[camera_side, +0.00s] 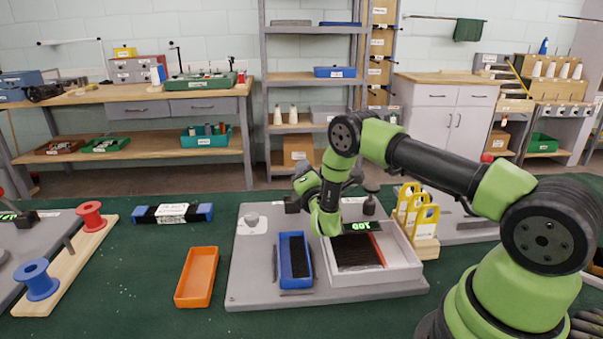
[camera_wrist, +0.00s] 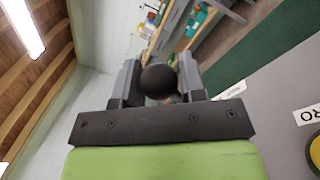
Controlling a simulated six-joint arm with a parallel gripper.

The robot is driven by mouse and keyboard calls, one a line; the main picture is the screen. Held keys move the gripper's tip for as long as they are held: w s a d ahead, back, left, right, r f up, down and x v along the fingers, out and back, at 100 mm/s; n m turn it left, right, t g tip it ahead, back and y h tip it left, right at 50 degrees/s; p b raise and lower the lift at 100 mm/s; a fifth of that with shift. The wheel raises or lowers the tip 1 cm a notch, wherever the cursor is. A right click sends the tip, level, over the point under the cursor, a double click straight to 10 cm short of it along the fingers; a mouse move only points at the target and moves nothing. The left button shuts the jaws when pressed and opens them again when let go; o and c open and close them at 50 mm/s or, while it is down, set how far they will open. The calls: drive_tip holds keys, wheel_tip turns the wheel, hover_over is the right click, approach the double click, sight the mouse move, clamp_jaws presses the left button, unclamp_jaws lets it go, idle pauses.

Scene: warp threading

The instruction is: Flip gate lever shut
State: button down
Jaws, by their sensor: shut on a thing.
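My gripper (camera_wrist: 160,85) is shut on a round black knob (camera_wrist: 159,81), which sits between its two dark fingers in the wrist view. I take the knob to be the end of the gate lever; the rest of the lever is hidden behind it and the gripper. In the side view my gripper (camera_side: 293,203) is at the back of the grey base plate (camera_side: 260,298), pointing left. The knob cannot be made out there, so I cannot tell whether the gate is open or shut.
A blue bin (camera_side: 281,262) and a pale tray (camera_side: 404,262) with dark strands stand on the plate. A green-lit display (camera_side: 358,227) is beside my wrist. Yellow loop-topped pieces (camera_side: 424,216) stand at right. An orange tray (camera_side: 196,278) lies left on the green table.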

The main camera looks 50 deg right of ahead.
drive_tip(key=shift+s+d+f, duration=0.1)
drive_tip(key=shift+s+f, duration=0.05)
drive_tip(key=shift+f, duration=0.05)
drive_tip(key=shift+s+d+f, duration=0.1)
drive_tip(key=shift+f, duration=0.05)
idle(0.3)
drive_tip(key=c, duration=0.8)
unclamp_jaws()
drive_tip(key=shift+o, duration=0.2)
wheel_tip(320, 180, up, 10)
drive_tip(key=shift+r, duration=0.1)
